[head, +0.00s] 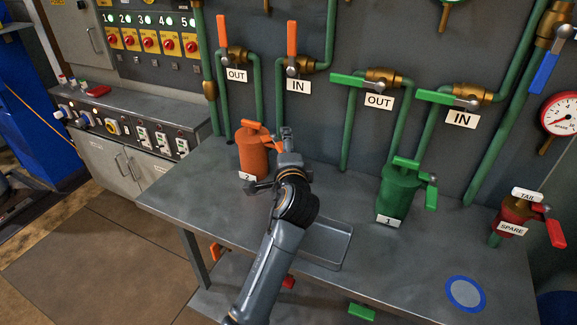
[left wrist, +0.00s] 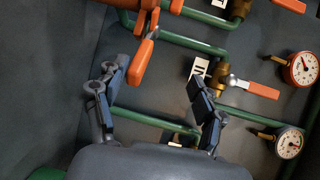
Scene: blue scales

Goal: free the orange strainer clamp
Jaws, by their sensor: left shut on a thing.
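The orange strainer (head: 251,157) stands upright on the bench at the left, with an orange bar across its lid and a tag "2" at its foot. My left gripper (head: 270,160) is at its right side, with one finger pointing to the wall and one to the left. In the left wrist view, the orange strainer clamp (left wrist: 145,52) is a long orange lever reaching toward the space between my fingers (left wrist: 152,80). My right gripper is out of view.
A green strainer (head: 397,192) stands to the right, and a red spare one (head: 510,213) at the far right. A shallow tray (head: 325,243) is sunk in the bench beside my arm. Pipes and valves with orange handles (head: 292,38) and green handles (head: 345,80) line the wall.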

